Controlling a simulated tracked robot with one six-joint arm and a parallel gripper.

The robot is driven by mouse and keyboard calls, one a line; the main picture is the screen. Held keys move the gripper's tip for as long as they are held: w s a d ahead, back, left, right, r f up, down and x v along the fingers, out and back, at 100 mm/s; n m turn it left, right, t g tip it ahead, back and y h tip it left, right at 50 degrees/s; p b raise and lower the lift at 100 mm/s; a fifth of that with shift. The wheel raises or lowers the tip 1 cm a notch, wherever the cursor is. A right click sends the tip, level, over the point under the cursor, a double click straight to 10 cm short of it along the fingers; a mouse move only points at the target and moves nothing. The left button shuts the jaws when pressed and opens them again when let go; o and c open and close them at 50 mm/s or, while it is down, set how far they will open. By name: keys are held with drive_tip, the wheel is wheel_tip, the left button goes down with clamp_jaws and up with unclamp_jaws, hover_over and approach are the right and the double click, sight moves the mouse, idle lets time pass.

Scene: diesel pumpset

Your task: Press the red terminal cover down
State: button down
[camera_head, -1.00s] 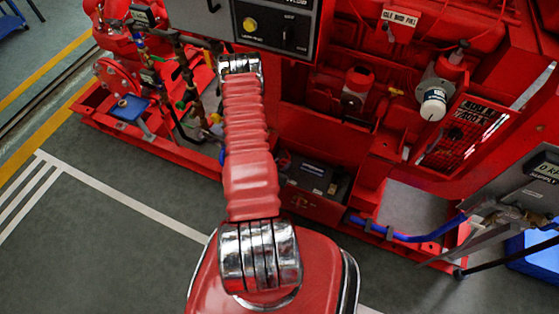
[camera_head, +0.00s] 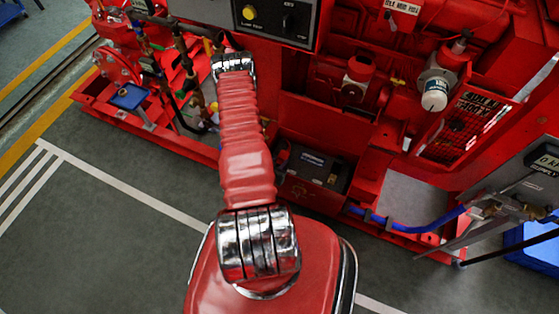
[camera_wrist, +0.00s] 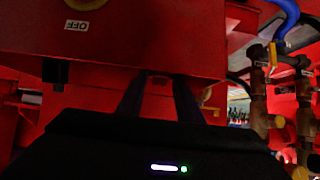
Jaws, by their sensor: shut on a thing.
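The dark battery box (camera_head: 318,167) sits low in the red frame of the pumpset in the head view. I cannot make out the red terminal cover on it for certain. My arm reaches away toward the machine, and its far end is hidden in the head view. In the wrist view my gripper (camera_wrist: 163,80) shows as two dark fingers rising from a black body. Their tips are at the lower edge of a red panel (camera_wrist: 110,35) marked OFF upside down. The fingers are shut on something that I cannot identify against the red.
A control panel (camera_head: 270,18) with a yellow lamp stands behind my arm. Brass pipework (camera_wrist: 258,100) is close on the right in the wrist view. A blue hose (camera_head: 385,220) runs along the frame at right. The grey floor (camera_head: 100,230) is free at left.

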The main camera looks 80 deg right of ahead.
drive_tip(key=shift+a+f, duration=0.2)
drive_tip(key=shift+a, duration=0.2)
drive_tip(key=c, duration=1.6)
unclamp_jaws()
drive_tip(key=shift+c, duration=0.2)
drive_tip(key=shift+o, duration=0.4)
drive_tip(key=shift+d+r, duration=0.1)
drive_tip(key=shift+d, duration=0.05)
drive_tip(key=s+v, duration=0.1)
drive_tip(key=v, duration=0.6)
drive_tip(key=shift+w+a, duration=0.2)
drive_tip(key=shift+w, duration=0.35)
drive_tip(key=shift+r, duration=0.1)
